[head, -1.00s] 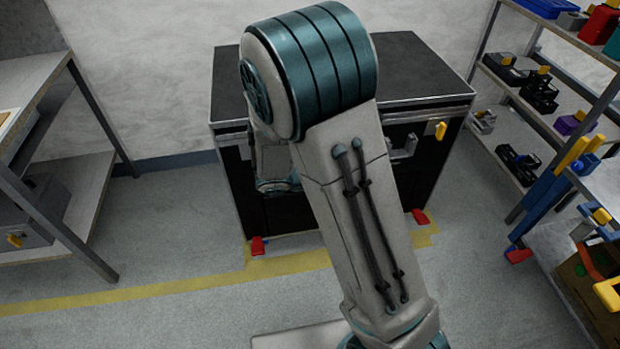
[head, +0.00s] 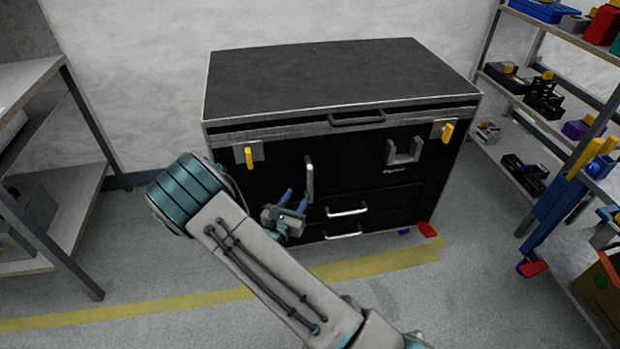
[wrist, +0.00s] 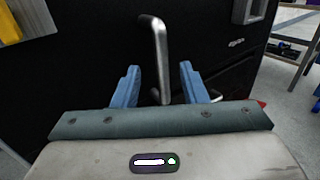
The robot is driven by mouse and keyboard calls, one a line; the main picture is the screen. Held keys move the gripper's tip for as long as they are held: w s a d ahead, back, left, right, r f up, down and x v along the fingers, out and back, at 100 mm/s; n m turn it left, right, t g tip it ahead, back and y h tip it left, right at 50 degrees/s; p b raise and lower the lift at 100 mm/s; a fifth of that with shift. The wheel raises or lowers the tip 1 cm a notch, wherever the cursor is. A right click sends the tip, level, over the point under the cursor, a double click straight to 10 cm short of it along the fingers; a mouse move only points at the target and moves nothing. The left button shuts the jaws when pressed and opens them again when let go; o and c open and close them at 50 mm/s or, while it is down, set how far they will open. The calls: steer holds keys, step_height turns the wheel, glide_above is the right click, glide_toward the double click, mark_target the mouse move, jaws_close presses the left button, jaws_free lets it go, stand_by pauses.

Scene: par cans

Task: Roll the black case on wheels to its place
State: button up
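The black case (head: 340,80) on wheels stands upright against the back wall, with a dark top, metal edges and drawers in its front. A vertical metal handle (head: 309,178) is on its front; it also shows in the wrist view (wrist: 158,50). My gripper (head: 294,200) is in front of the case, a little below and left of that handle. In the wrist view its two blue fingers (wrist: 160,80) are apart with nothing between them, and the handle lies beyond them. My arm hides the case's lower left front.
Yellow floor tape (head: 340,273) runs in front of the case. A red wheel pedal (head: 427,229) shows at its lower right. A grey shelf (head: 70,200) stands at left, and a loaded rack (head: 530,110) at right. Yellow latches (head: 249,157) hang on the case front.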

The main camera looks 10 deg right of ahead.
mark_target(308, 178)
steer(key=b+x, duration=0.1)
steer(key=x, duration=0.9)
steer(key=shift+w+d+b, duration=0.15)
steer(key=shift+w+b, duration=0.1)
steer(key=shift+b, duration=0.05)
jaws_close()
